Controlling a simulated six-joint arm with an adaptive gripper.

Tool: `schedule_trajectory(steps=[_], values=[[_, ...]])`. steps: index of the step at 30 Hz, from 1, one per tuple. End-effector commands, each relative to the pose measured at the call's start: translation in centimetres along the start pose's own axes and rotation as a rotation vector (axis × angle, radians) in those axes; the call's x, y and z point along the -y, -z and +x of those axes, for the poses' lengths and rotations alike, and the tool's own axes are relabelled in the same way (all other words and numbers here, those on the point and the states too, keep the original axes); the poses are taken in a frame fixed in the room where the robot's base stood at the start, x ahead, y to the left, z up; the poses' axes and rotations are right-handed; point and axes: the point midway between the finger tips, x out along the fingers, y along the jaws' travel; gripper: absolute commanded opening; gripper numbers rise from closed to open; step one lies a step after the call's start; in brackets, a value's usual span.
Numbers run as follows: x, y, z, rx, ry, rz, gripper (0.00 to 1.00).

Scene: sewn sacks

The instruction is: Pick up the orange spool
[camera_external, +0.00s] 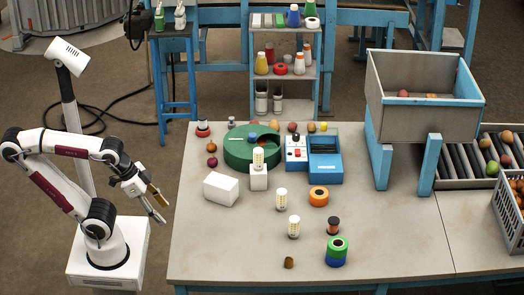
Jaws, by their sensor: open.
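A thick orange ring-shaped roll (318,196) lies flat on the table, right of the middle. A small reddish-orange spool with dark ends (333,226) stands upright a little in front of it. I cannot tell for certain which of the two is the orange spool. My gripper (162,209) is open and empty, its two fingers spread. It hangs in the air off the table's left edge, well left of both and touching nothing.
White cone-like spools (281,199) stand near the orange roll. A green-over-blue roll stack (337,251) stands in front. A white block (221,189), green round tray (238,154) and blue machine (325,166) stand behind. The table's (215,250) front left is clear.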

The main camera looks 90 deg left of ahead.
Motion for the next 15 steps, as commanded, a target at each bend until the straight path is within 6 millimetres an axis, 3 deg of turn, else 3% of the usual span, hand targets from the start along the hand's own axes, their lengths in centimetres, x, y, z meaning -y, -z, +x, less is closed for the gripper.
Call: schedule_trajectory(steps=[8,15], values=[[-0.3,0.8,0.0,-0.011,-0.012,-0.028,0.5],[-2.1,5.2,0.4,-0.068,-0.081,-0.191,0.5]])
